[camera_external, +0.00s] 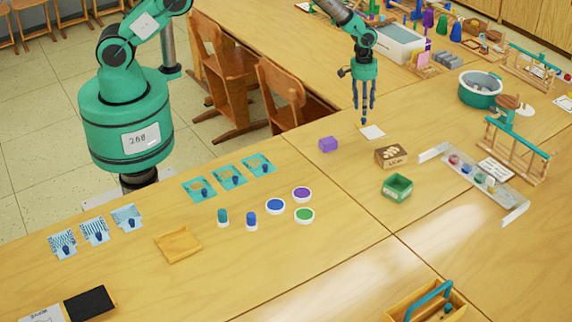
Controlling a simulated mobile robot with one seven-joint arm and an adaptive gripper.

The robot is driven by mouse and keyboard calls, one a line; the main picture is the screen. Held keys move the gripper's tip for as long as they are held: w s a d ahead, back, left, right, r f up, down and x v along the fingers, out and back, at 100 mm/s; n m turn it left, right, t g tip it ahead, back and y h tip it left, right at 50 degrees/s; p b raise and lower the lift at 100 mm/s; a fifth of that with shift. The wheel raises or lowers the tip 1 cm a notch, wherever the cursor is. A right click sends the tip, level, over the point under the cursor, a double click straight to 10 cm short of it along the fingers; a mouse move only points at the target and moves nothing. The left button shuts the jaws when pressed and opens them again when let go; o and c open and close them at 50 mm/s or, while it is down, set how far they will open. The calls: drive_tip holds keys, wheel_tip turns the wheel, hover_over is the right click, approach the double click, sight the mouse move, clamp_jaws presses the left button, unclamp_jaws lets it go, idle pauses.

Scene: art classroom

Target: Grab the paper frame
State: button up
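A shallow yellow wooden frame (178,245) lies flat on the near-left table; it is the most frame-like thing, but I cannot tell for sure that it is the paper frame. A small white sheet (372,132) lies farther back near the table's edge. My gripper (364,112) points down just above and beside this sheet, far to the right of the wooden frame. Its fingers look narrow and close together, with a thin blue-tipped shape between or behind them. I cannot tell whether they hold anything.
Paint pots (275,206) and small bottles (251,221) sit right of the wooden frame. Wooden chairs (285,95) line the far side. The table's front middle is mostly clear.

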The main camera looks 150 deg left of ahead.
sight(370, 128)
drive_tip(key=shift+f, duration=0.1)
drive_tip(key=shift+w+f+b, duration=0.15)
drive_tip(key=shift+f+b, duration=0.5)
drive_tip(key=shift+f, duration=1.9)
drive_tip(key=shift+c, duration=0.5)
clamp_jaws()
